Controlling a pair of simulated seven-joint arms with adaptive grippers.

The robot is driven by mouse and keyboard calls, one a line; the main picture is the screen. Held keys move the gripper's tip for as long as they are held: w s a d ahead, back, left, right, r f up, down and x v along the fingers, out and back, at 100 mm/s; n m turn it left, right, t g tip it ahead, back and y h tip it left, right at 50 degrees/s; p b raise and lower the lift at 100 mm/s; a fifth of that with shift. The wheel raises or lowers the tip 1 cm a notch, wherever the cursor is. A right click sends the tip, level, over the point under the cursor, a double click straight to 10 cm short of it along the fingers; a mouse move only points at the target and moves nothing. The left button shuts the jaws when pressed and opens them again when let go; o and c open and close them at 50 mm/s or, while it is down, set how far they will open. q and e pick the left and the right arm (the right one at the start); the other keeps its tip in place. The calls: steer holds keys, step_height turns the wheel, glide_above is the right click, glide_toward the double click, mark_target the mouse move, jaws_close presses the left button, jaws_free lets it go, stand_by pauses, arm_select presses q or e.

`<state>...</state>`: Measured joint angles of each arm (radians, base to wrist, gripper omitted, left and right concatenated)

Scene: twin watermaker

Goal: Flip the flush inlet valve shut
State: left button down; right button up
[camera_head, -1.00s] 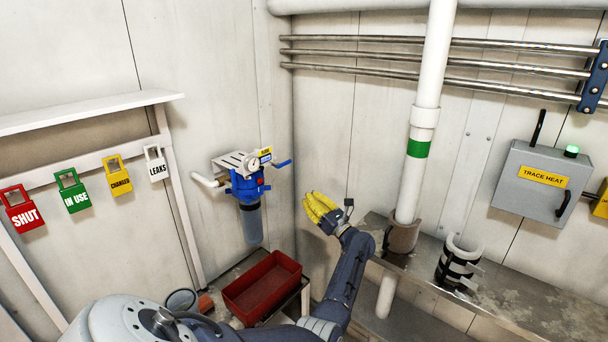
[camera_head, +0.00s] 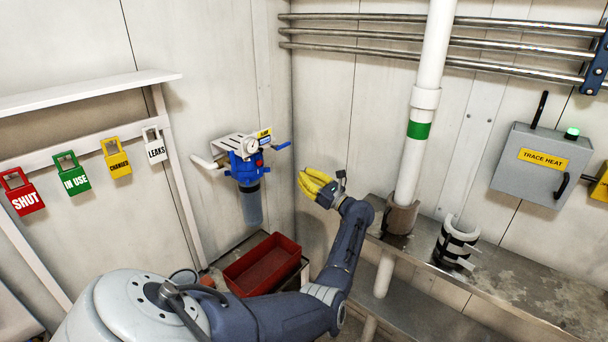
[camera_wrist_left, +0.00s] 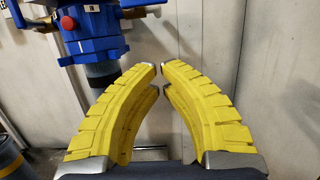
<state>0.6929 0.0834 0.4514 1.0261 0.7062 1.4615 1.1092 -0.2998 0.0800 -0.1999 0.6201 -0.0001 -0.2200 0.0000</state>
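The blue filter unit (camera_head: 247,173) hangs on the left wall near the corner, with a round gauge and a yellow label on top. A blue lever handle (camera_head: 284,146) sticks out from its upper right side, angled slightly upward; I take it to be the valve handle. My left gripper (camera_head: 312,184), with yellow fingers, is to the right of and below this handle, apart from it. In the left wrist view its fingertips (camera_wrist_left: 158,67) nearly meet with nothing between them, and the blue filter head (camera_wrist_left: 92,45) is at upper left. My right gripper is not in view.
A red bin (camera_head: 262,264) is below the filter. A white vertical pipe (camera_head: 412,150) and a metal shelf (camera_head: 500,275) are to the right. A grey trace heat box (camera_head: 543,165) is on the far wall. Coloured tags (camera_head: 72,175) hang at left.

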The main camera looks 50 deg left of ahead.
mark_target(282, 145)
arm_select(q)
steer(key=a+r, duration=0.5)
steer(key=a, duration=0.2)
steer(key=shift+s+a+r, duration=0.15)
steer(key=shift+s+r, duration=0.25)
